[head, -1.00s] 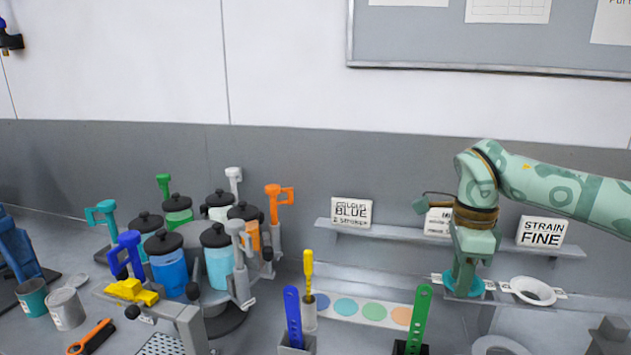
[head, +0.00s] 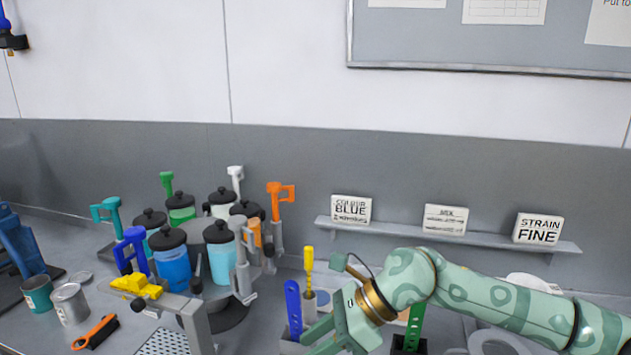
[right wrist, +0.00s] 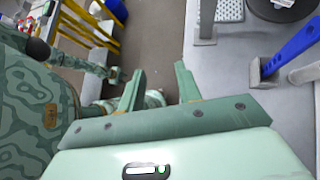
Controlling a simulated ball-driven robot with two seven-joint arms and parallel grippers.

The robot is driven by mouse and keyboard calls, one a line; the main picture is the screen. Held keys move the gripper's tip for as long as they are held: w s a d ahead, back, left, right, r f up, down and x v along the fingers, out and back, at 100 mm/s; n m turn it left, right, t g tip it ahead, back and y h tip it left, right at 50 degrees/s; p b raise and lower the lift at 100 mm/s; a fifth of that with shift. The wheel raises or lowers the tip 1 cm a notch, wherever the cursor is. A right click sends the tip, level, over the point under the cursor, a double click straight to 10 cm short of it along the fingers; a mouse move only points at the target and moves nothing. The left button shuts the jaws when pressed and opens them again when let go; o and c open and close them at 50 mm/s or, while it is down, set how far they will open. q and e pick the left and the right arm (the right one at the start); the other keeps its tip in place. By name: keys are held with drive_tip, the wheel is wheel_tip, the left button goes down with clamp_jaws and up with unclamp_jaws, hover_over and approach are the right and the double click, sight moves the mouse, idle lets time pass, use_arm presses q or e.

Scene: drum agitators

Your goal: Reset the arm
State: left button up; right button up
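My right arm comes in from the right across the lower right of the head view, in front of the shelf and the bench. Its gripper (head: 322,342) points down and left near the bottom edge, its fingertips partly cut off there. In the right wrist view the two fingers of the right gripper (right wrist: 158,82) stand apart with nothing between them, over the floor beside the bench edge. My left gripper does not show in the head view.
Lidded colour pots (head: 172,265) with coloured taps stand on a carousel at left. A blue paddle (head: 293,310) and a yellow-handled tool (head: 308,262) stand close to the right gripper. A white strainer (head: 532,281) is partly hidden behind my arm. The shelf (head: 330,224) holds three cards.

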drive_tip(key=s+a+r+m+y, duration=0.2)
drive_tip(key=s+a+r+y, duration=0.15)
drive_tip(key=a+y, duration=0.2)
wheel_tip(320, 180, up, 7)
drive_tip(key=a+m+t+y, duration=0.1)
drive_tip(key=m+t+y, duration=0.4)
drive_tip(key=m+t, duration=0.4)
drive_tip(key=w+d+f+m+t+h, duration=0.2)
drive_tip(key=d+f+m+t+h, duration=0.3)
drive_tip(key=d+m+h, duration=0.55)
drive_tip(key=w+d+f+m+t+h, duration=0.2)
drive_tip(key=d+m+t+h, duration=0.45)
drive_tip(key=m, duration=0.75)
drive_tip(key=s+d+f+m+g+h, duration=0.8)
drive_tip(key=s+d+f+m+g, duration=0.4)
drive_tip(key=s+d+f, duration=0.75)
drive_tip(key=s+a+f+g+y+b, duration=0.1)
drive_tip(key=a+f+g+b, duration=0.15)
drive_tip(key=f, duration=1.25)
drive_tip(key=s+a+f+g+y+b, duration=0.1)
drive_tip(key=s+a+f+y+b, duration=0.15)
drive_tip(key=f, duration=1.25)
drive_tip(key=s+f+m+g+y+b, duration=0.1)
drive_tip(key=s+f+b, duration=0.4)
drive_tip(key=s+f, duration=1.5)
wheel_tip(320, 180, down, 2)
drive_tip(key=shift+s+f+m+g+b, duration=0.2)
drive_tip(key=shift+m+g+b, duration=0.2)
drive_tip(key=shift+m+g, duration=0.4)
